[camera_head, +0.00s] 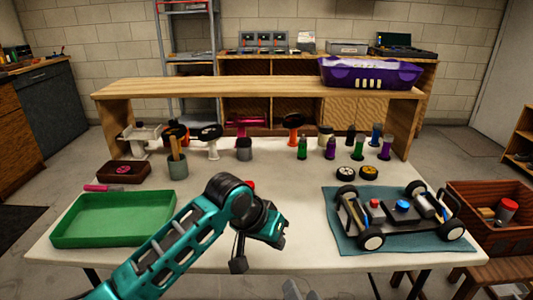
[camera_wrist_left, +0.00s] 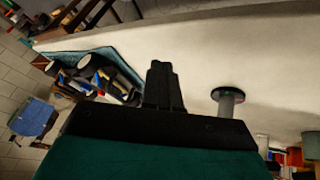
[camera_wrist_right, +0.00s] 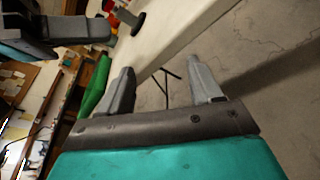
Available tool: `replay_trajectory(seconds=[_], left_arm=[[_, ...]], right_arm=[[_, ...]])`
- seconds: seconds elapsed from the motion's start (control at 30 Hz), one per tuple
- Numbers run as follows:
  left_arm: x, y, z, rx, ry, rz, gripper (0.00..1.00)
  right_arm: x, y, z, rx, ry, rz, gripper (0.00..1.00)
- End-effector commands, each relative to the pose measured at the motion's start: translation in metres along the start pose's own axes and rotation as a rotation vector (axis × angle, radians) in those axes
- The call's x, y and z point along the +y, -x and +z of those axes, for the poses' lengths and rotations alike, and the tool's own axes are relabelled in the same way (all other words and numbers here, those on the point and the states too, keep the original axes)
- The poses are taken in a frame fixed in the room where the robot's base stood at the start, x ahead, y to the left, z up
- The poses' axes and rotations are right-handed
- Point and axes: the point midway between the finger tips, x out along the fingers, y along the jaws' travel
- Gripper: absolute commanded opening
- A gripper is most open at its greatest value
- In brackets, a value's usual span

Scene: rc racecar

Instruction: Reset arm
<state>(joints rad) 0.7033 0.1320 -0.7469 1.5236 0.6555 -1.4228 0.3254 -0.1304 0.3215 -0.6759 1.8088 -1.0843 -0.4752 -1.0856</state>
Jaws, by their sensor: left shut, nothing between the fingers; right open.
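My left arm reaches in from the lower left of the head view and bends down over the front middle of the table. Its gripper end is dark and partly hidden there. In the left wrist view my left gripper (camera_wrist_left: 164,85) has its black fingers together with nothing between them. My right gripper (camera_head: 301,291) shows only as grey fingertips at the bottom edge of the head view. In the right wrist view its fingers (camera_wrist_right: 164,88) are spread apart and empty, low beside the table's front edge, with floor beyond.
The white table (camera_head: 300,245) holds a green tray (camera_head: 110,220) at left and an RC car (camera_head: 400,215) on a teal mat (camera_head: 345,240) at right. Several bottles, cups and small stands line the back under a wooden shelf (camera_head: 250,88). A brown crate (camera_head: 480,197) stands beyond the right edge.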

Motion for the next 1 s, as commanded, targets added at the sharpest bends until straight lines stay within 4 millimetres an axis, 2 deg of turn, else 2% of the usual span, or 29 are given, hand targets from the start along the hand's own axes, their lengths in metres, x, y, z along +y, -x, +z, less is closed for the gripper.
replay_trajectory(seconds=[0.03,0.2,0.47,0.63,0.8,0.9,1.0], left_arm=[[0.001,-0.007,0.012,0.031,0.025,0.024,0.00],[-0.008,-0.026,0.047,0.172,0.096,0.048,0.00],[-0.038,-0.029,0.120,0.355,0.180,-0.039,0.00],[-0.061,-0.012,0.181,0.439,0.190,-0.161,0.00],[-0.078,0.016,0.240,0.485,0.150,-0.294,0.00],[-0.083,0.032,0.264,0.497,0.119,-0.350,0.00],[-0.086,0.042,0.278,0.503,0.095,-0.386,0.00]], right_arm=[[-0.004,0.006,0.001,0.017,-0.125,-0.031,0.64],[-0.024,0.024,-0.003,0.050,-0.565,-0.135,0.64],[-0.050,0.058,-0.005,0.025,-1.237,-0.288,0.64],[-0.066,0.084,-0.004,-0.043,-1.670,-0.374,0.64],[-0.080,0.109,0.000,-0.138,-2.051,-0.433,0.64],[-0.086,0.119,0.002,-0.188,-2.208,-0.448,0.64],[-0.089,0.126,0.003,-0.222,-2.308,-0.454,0.64]])
